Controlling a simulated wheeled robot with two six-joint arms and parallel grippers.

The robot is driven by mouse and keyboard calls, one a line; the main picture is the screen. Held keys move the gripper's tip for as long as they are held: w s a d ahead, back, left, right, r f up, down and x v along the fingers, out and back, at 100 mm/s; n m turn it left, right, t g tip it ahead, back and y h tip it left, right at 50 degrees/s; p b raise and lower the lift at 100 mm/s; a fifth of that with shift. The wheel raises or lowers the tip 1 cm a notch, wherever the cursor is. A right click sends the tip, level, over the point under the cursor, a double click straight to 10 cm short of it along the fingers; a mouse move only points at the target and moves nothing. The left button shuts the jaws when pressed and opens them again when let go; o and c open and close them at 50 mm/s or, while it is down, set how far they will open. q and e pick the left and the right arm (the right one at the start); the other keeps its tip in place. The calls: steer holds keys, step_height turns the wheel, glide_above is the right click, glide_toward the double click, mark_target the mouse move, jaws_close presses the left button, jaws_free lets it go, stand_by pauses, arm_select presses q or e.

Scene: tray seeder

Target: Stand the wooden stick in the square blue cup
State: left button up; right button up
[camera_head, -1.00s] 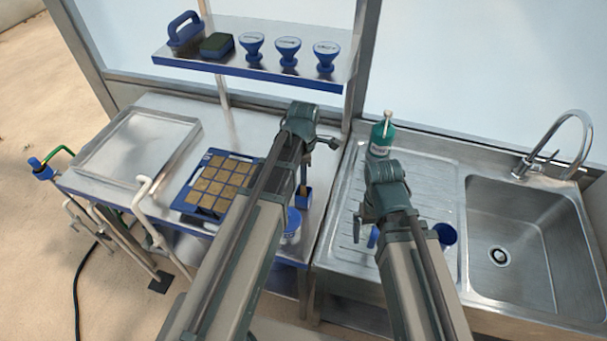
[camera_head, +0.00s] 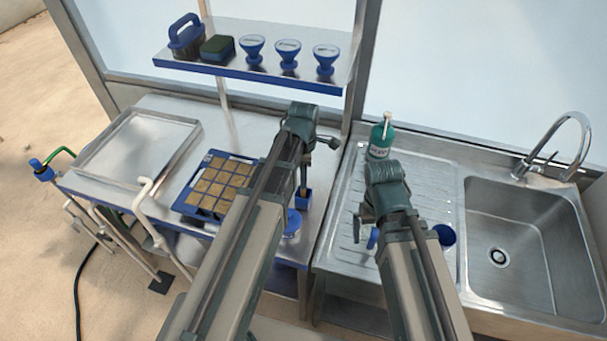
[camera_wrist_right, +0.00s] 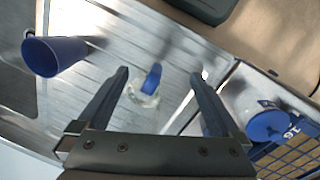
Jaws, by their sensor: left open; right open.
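The square blue cup (camera_head: 303,203) stands on the left steel bench near its right edge. A short brown piece, which looks like the wooden stick (camera_head: 304,193), shows at the cup's mouth; its lower part is hidden and its tilt cannot be told. My left gripper (camera_head: 303,181) is open, pointing down just above the cup. My right gripper (camera_head: 358,230) is open over the sink's drainboard, and its two spread fingers show in the right wrist view (camera_wrist_right: 162,78). A blue object with a clear base (camera_wrist_right: 150,85) appears between those fingers, apart from them.
A blue seed tray (camera_head: 185,207) lies left of my left arm. A blue-lidded tub (camera_head: 292,224) is in front of the cup. A round blue cup (camera_head: 446,236) and a green bottle (camera_head: 380,140) stand on the drainboard. A shelf (camera_head: 250,70) is behind.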

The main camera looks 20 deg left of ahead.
arm_select(q)
step_height(320, 180, up, 13)
steer(key=p, duration=1.2)
stand_by(0.3)
steer(key=s+d+f+m+b, duration=0.5)
steer(key=s+f+m+b, duration=0.1)
steer(key=m, duration=0.6)
steer(key=s+d+f+m+y+b, duration=0.1)
steer(key=s+d+f+m+b, duration=0.4)
steer(key=m, duration=0.8)
steer(key=shift+s+d+f+b, duration=0.2)
steer(key=shift+s+f+b, duration=1.2)
steer(key=shift+s, duration=0.25)
